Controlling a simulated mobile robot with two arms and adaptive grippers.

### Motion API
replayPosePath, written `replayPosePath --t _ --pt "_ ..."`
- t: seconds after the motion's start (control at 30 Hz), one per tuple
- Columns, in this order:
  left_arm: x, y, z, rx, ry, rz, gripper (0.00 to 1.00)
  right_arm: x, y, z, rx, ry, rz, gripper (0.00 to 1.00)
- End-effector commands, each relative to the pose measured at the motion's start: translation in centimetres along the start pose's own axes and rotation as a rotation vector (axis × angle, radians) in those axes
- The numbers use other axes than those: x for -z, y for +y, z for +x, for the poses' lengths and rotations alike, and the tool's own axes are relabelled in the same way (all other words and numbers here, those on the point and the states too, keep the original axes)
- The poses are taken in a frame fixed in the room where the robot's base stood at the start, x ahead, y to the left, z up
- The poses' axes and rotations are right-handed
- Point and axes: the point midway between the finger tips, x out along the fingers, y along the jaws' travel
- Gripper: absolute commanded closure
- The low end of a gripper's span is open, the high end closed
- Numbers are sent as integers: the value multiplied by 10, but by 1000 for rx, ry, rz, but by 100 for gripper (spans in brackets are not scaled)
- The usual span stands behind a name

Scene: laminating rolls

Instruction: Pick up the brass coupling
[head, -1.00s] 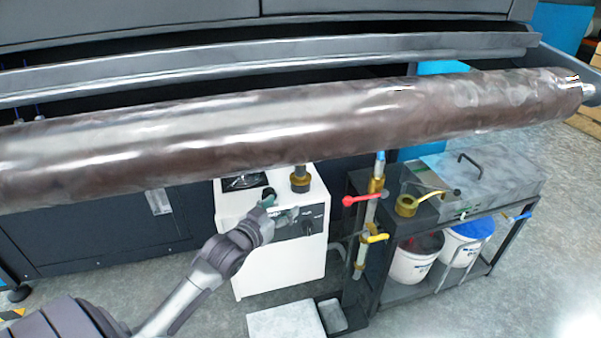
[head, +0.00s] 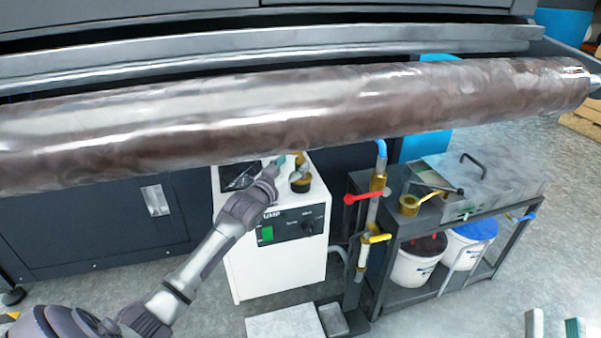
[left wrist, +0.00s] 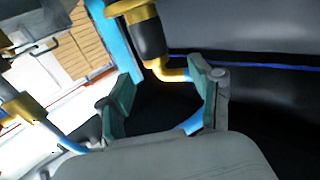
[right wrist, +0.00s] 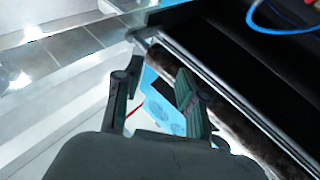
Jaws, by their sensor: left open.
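A brass fitting with a dark collar, which looks like the brass coupling (head: 301,184), stands on the white pump box (head: 285,262), its top partly hidden by the roll. My left gripper (head: 278,163) is just left of it, over the box top, partly hidden under the roll. In the left wrist view a brass piece with a dark collar (left wrist: 153,38) lies beyond the open fingers (left wrist: 163,92), with nothing between them. My right gripper (head: 555,326) shows only its fingertips at the bottom right. The right wrist view shows its fingers (right wrist: 155,98) apart and empty.
A long brown roll (head: 300,120) crosses close above the box.

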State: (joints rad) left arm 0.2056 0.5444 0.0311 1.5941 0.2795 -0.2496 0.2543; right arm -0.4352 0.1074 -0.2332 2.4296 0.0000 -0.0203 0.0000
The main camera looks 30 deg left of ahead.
Motion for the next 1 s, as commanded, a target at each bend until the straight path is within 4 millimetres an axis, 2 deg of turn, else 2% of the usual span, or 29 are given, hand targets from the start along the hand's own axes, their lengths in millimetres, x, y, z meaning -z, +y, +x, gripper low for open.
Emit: replayPosePath --t 0.2,0.33,0.5,0.7,0.77,1.0 --pt "-3 2 23 0 2 1 36 41 -6 -7 13 273 12 60" --pt "-3 2 36 0 1 0 36 62 -8 -15 17 400 18 60" --pt "-2 2 43 -1 -1 0 36 74 -9 -21 20 474 22 60" --pt "-2 2 43 -1 -1 0 36 75 -9 -21 20 477 22 60" --pt "-2 2 43 -1 -1 0 42 75 -9 -21 20 477 22 60" --pt "-2 2 43 -1 0 0 82 75 -9 -21 20 476 22 60"
